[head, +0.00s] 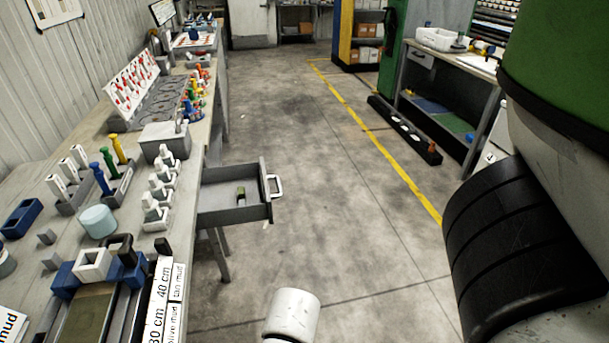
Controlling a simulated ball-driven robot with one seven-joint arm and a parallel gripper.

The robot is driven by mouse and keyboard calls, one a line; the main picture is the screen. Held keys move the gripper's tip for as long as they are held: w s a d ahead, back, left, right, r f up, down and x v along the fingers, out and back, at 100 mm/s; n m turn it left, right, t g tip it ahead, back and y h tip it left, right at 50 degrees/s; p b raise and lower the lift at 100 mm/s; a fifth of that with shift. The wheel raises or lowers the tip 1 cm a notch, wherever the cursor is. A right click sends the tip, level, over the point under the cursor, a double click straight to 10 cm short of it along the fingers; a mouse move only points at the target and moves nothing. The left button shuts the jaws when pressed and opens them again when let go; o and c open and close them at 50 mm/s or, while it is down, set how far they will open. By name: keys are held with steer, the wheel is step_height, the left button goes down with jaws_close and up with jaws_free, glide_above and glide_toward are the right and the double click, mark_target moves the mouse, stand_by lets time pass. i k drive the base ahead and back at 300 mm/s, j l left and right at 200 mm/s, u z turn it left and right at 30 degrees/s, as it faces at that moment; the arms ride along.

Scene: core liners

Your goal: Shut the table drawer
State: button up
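The table drawer (232,215) is grey and pulled out from the right side of the long workbench (205,142). It has a white handle (274,187) on its front face, which points right. A small dark green block (240,193) lies inside the drawer. My gripper is not in view. A white rounded part at the bottom middle and the large green, grey and black part at the right look like my own arm, apart from the drawer in the picture.
The workbench top holds white bottles (160,192), a light blue cylinder (98,221), a grey box (164,141) and coloured tools. Open concrete floor (330,190) lies right of the drawer. A second bench (450,110) and a low black rack (404,131) stand farther right.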

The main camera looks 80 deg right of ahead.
mark_target(218, 207)
steer(key=l+z, duration=0.25)
steer(key=l, duration=0.3)
steer(key=i+l+z, duration=0.1)
steer(key=l+z, duration=0.15)
steer(key=l, duration=0.3)
steer(key=i+l+z, duration=0.2)
steer(key=l, duration=0.35)
steer(key=k, duration=0.1)
